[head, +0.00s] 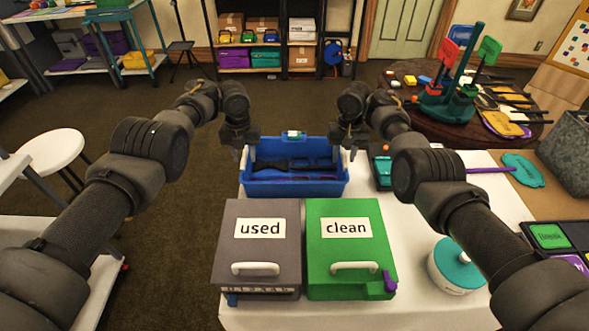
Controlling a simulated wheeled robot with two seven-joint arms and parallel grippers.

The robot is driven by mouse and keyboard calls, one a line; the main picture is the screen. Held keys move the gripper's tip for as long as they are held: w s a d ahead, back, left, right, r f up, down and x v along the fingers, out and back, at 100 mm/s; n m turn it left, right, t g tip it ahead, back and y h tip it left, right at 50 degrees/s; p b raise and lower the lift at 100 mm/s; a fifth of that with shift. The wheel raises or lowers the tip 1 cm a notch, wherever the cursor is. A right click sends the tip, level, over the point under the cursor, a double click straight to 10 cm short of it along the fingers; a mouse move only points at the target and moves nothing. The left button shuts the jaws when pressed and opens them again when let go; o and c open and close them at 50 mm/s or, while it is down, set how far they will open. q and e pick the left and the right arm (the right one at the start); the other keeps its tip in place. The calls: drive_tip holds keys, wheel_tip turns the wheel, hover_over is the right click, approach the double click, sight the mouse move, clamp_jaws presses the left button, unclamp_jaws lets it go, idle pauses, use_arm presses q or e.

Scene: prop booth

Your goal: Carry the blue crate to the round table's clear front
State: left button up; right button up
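The blue crate (295,188) stands upright on the near white table, behind two labelled boxes, with dark tools and a small pale-topped item inside. My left gripper (243,152) is at the crate's left end wall, and my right gripper (346,152) is at its right end wall. Both point down at rim height. The round table (420,122) is dark wood, at the back right. It holds a green stand with coloured paddles, and several small items crowd its right side.
A grey "used" box (235,215) and a green "clean" box (328,268) stand in front of the crate. A teal-lidded tub (455,268) and a grey metal bin (570,150) are on the right. A white stool (52,150) stands left. Carpet (150,265) is open on the left.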

use_arm(q)
drive_tip(key=shift+f, duration=0.15)
use_arm(e)
drive_tip(key=shift+f, duration=0.15)
use_arm(q)
drive_tip(key=shift+s, duration=0.1)
use_arm(e)
drive_tip(key=shift+s, duration=0.1)
use_arm(q)
clamp_jaws()
use_arm(e)
clamp_jaws()
